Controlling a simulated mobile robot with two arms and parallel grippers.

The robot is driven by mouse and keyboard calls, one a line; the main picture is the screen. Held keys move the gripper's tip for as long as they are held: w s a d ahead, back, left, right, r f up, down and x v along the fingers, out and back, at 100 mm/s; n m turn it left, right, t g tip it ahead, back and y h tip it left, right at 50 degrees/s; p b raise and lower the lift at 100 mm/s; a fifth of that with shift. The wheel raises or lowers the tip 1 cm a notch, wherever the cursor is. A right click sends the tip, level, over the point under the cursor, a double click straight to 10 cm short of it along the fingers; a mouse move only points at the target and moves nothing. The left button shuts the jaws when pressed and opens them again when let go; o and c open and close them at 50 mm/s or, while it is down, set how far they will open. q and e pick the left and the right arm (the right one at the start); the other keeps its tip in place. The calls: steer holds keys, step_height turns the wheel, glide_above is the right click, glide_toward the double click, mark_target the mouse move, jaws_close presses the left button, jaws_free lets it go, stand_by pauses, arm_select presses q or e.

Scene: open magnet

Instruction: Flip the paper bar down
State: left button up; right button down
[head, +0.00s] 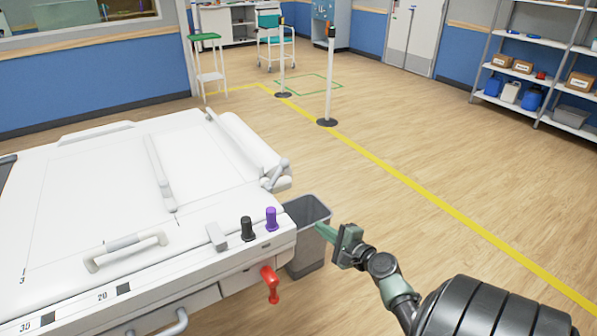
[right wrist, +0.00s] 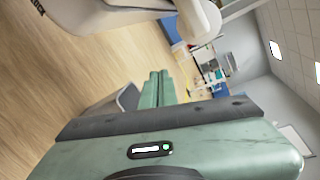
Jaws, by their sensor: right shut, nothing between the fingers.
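A white patient table (head: 80,190) fills the left of the head view. A long white padded bar (head: 250,145) lies along its far right edge, with a jointed bracket (head: 275,175) at its near end. A thin white bar (head: 160,172) lies on the table top. I cannot tell for sure which one is the paper bar. My right gripper (head: 320,230) is right of the table's corner, beside the bin, apart from both bars. Its green fingers (right wrist: 157,88) are shut and empty. White table parts (right wrist: 130,18) show above them in the right wrist view. My left gripper is out of view.
A grey bin (head: 307,212) stands beside the table's right corner. Black (head: 247,228) and purple (head: 271,219) knobs, a red lever (head: 270,285) and a white handle (head: 127,247) are on the table's near side. The floor to the right is clear up to the shelves (head: 535,85).

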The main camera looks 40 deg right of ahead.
step_height(320, 180, up, 12)
steer(key=d+m+t, duration=0.2)
steer(key=t, duration=0.1)
steer(key=shift+s+d, duration=0.2)
steer(key=shift+s, duration=0.1)
steer(key=w+a+r+p, duration=0.1)
steer(key=w+p, duration=0.3)
steer(key=w, duration=0.7)
steer(key=shift+w+a+r, duration=0.2)
steer(key=shift+r, duration=0.6)
steer(key=shift+w, duration=0.1)
